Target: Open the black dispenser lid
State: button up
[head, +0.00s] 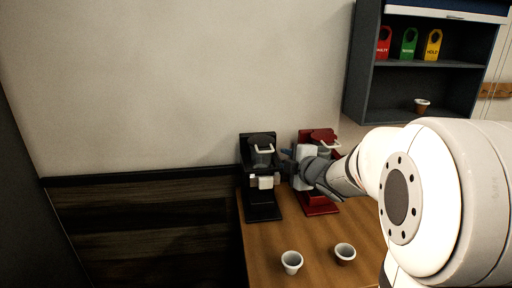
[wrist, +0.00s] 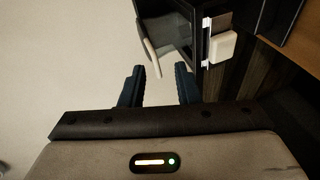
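The black dispenser (head: 262,208) stands on the left of the wooden table. Its dark top part (head: 262,137), which I take for the lid, has a pale handle (head: 264,150) at the front. I cannot tell for certain whether the lid is shut. In the wrist view the pale handle (wrist: 152,58) is just beyond the fingertips, and a white block (wrist: 222,46) sits to its right on the black body. My gripper (wrist: 159,75) is open, with nothing between its fingers. In the head view my gripper (head: 284,163) is at the right side of the black dispenser, apparently apart from the handle.
A red dispenser (head: 319,207) stands to the right, partly hidden by my arm. Two cups (head: 291,261) (head: 345,253) stand at the front of the table (head: 270,237). A dark shelf (head: 390,115) with coloured tags and a cup hangs at upper right. The wall is behind.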

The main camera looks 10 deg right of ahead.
aim_at(268, 152)
jog(key=w+a+n, duration=0.1)
jog(key=w, duration=0.1)
jog(key=w+a+n+y+p, duration=0.1)
jog(key=w+a, duration=0.1)
jog(key=w, duration=0.1)
jog(key=w+a+f+y, duration=0.1)
jog(key=w, duration=0.1)
jog(key=shift+w+a+f+n+p, duration=0.1)
jog(key=shift+w+a+n+p, duration=0.1)
jog(key=shift+w+n+p, duration=0.15)
jog(key=shift+c, duration=0.6)
grip_shut()
jog(key=shift+d, duration=0.15)
